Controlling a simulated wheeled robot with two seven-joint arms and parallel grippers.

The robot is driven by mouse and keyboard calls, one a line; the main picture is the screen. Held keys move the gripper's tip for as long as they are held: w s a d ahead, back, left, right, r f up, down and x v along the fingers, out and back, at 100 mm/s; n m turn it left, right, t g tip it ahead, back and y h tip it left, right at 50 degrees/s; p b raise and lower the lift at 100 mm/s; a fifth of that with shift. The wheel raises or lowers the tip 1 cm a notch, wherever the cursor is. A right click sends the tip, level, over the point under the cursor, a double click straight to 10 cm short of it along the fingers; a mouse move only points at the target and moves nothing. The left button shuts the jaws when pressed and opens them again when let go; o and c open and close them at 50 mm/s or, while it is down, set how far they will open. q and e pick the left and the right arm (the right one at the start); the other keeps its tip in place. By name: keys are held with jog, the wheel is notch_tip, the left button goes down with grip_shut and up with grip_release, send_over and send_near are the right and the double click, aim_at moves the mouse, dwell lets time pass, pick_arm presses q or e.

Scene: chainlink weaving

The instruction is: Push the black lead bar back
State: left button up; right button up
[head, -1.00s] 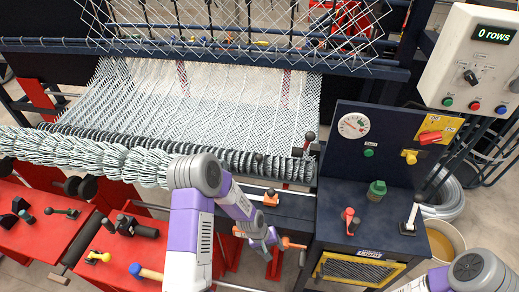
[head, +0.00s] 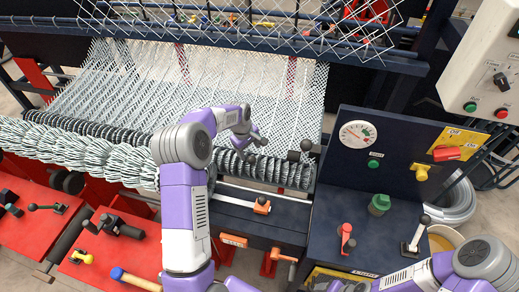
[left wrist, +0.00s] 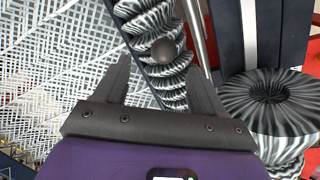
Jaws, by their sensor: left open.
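The dark lead bar (head: 283,172) runs along the front edge of the wire mesh, beside striped coils. A black ball knob (head: 306,145) stands near its right end. My left gripper (head: 248,150) is over the front edge of the mesh, left of that knob. Contact with the knob or bar cannot be told.
The woven wire mesh (head: 225,85) spreads behind the bar. A thick striped roll (head: 75,150) lies at front left. A dark control panel (head: 372,150) with a gauge stands right of the gripper. An orange-based lever (head: 262,205) sits in front. A silver rod (left wrist: 197,38) passes near the right finger.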

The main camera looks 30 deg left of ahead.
aim_at(251, 157)
pick_arm(q)
jog(key=shift+w+f, duration=0.15)
jog(key=shift+f, duration=0.3)
jog(key=f, duration=0.6)
jog(key=shift+w+d+f, duration=0.15)
jog(key=shift+w+d, duration=0.05)
jog(key=shift+w, duration=0.15)
jog(key=shift+c, duration=0.5)
grip_shut()
